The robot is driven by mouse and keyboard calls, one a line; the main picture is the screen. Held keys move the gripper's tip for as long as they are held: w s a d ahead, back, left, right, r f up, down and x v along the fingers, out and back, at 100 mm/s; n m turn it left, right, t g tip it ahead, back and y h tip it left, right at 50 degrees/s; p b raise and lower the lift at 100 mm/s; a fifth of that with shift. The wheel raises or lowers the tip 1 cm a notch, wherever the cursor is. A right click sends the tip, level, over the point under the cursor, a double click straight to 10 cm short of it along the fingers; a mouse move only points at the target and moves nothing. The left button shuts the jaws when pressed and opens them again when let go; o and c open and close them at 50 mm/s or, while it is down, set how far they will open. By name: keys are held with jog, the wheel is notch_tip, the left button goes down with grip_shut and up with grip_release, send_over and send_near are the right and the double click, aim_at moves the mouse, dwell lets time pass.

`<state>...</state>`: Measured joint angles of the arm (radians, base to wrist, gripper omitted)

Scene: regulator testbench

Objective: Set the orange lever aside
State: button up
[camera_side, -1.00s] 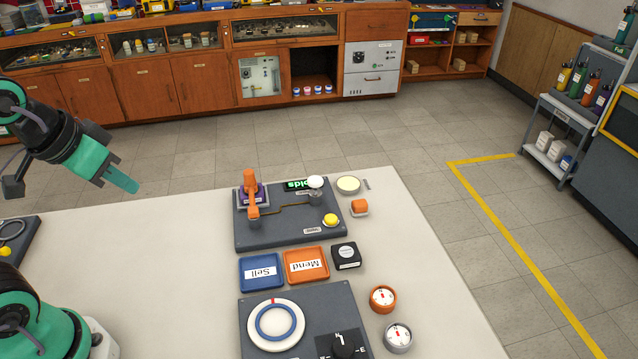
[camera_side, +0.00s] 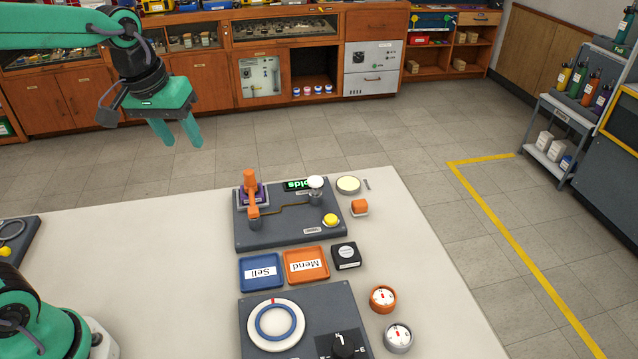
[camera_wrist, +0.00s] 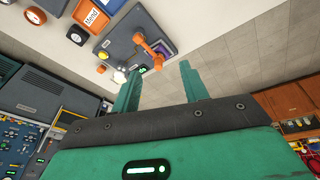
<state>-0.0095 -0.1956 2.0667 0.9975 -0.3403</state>
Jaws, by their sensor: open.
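The orange lever (camera_side: 251,192) stands on the dark grey testbench board (camera_side: 285,237), at its left end, beside a purple part (camera_side: 262,195). In the wrist view the orange lever (camera_wrist: 152,46) shows at the top centre, beyond my fingers. My gripper (camera_side: 176,142) is open and empty, high up to the upper left of the board and well apart from the lever. My gripper's two green fingers (camera_wrist: 160,85) are spread apart in the wrist view.
A yellow button (camera_side: 330,220) and a white knob (camera_side: 316,182) sit on the board's right. In front are a blue Sell tray (camera_side: 261,286), an orange Mend tray (camera_side: 306,278) and a black box (camera_side: 346,256). The white table's left part (camera_side: 150,260) is clear.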

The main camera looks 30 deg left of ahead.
jog(key=w+f+n+g, duration=0.2)
jog(key=w+f, duration=0.2)
jog(key=w, duration=0.4)
jog(key=n+g, duration=0.1)
jog(key=n, duration=0.2)
send_over(248, 171)
notch_tip(248, 171, down, 7)
jog(key=shift+f, duration=0.2)
jog(key=shift+f, duration=3.75)
grip_shut()
